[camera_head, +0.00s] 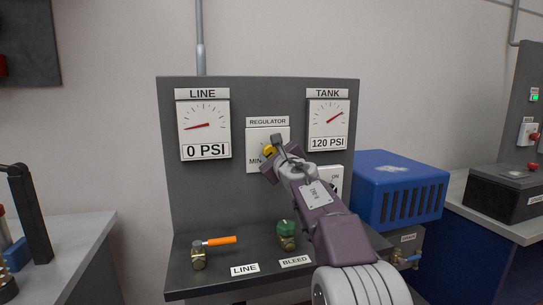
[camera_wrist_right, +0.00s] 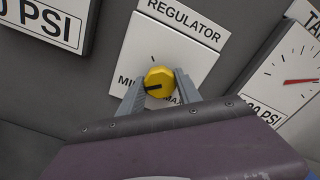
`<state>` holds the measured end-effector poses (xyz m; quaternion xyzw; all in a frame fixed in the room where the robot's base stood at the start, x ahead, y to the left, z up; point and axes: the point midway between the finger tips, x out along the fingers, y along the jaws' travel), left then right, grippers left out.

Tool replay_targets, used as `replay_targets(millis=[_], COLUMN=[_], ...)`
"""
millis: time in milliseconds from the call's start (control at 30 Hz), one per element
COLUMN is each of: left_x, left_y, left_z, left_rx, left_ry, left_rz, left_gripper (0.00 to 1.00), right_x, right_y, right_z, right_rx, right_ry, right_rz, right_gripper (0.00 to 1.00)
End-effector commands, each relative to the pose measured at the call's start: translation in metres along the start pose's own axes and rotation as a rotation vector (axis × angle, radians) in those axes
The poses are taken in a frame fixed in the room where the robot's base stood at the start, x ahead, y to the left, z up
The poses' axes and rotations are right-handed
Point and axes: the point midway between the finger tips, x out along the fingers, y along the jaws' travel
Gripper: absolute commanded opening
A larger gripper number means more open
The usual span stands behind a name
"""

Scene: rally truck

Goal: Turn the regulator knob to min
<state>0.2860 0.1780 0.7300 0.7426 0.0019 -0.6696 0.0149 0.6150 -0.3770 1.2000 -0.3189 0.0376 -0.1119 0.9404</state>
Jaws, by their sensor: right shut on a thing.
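The yellow regulator knob (camera_head: 268,150) sits on the white regulator plate (camera_head: 254,136) on the grey panel. It also shows in the right wrist view (camera_wrist_right: 161,80), where its black pointer mark points left, towards the MIN label (camera_wrist_right: 128,82). My right gripper (camera_head: 272,152) is at the plate, shut on the knob with one finger on each side. Its fingers also show in the right wrist view (camera_wrist_right: 160,88). My left gripper is not in view.
The LINE gauge (camera_head: 204,128) reads 0 PSI and the TANK gauge (camera_head: 328,124) reads 120 PSI. Below are an orange-handled valve (camera_head: 200,254) and a green-knobbed bleed valve (camera_head: 287,234). A blue box (camera_head: 396,190) stands to the right. My right arm partly covers the ON plate (camera_head: 336,178).

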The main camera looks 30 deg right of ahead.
Motion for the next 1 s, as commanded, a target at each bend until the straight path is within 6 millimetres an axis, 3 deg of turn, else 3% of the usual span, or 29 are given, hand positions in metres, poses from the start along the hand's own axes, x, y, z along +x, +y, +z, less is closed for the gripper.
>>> replay_targets(millis=[333, 867, 900, 967, 1000], left_x=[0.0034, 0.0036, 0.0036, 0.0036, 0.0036], left_y=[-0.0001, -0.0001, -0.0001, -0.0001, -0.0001], left_z=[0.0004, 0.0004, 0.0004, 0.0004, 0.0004], left_rx=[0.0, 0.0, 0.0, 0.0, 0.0], left_ry=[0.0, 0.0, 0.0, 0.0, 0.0], left_rz=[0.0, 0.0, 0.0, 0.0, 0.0], left_gripper=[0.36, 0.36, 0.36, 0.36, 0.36], right_x=[0.0013, 0.0012, 0.0012, 0.0011, 0.001], right_y=[0.0044, 0.0042, 0.0042, 0.0038, 0.0034], right_z=[-0.0044, -0.004, -0.004, -0.0036, -0.0032], right_rx=[-0.126, -0.148, -0.148, -0.148, -0.148], right_ry=[0.006, 0.005, 0.005, 0.005, 0.004], right_rz=[0.01, 0.01, 0.01, 0.009, 0.008], right_gripper=[0.0, 0.0, 0.43, 0.6, 0.62])
